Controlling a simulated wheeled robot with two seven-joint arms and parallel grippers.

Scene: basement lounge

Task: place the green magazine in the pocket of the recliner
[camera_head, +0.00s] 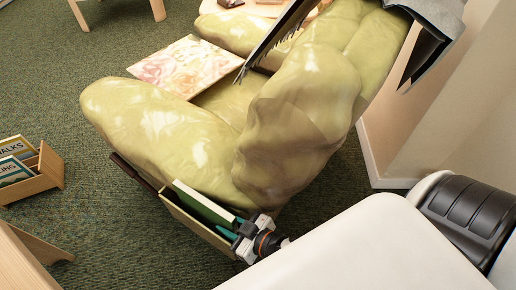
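The yellow-green recliner (170,138) fills the middle of the head view. A pale, open-topped pocket (193,219) hangs on its near side. The green magazine (203,203), with a pale edge, stands tilted at the pocket's opening, its lower part hidden by the pocket wall. My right gripper (242,230) is at the right end of the pocket, next to the magazine's lower right corner. A small teal patch shows by its fingers. Its fingers are too small and covered to tell whether they are closed on the magazine. My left gripper is out of view.
A wooden rack (46,171) with magazines stands on the carpet at left, above a wooden furniture edge (22,262). A wall (395,110) rises at right. Carpet is clear left of the recliner.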

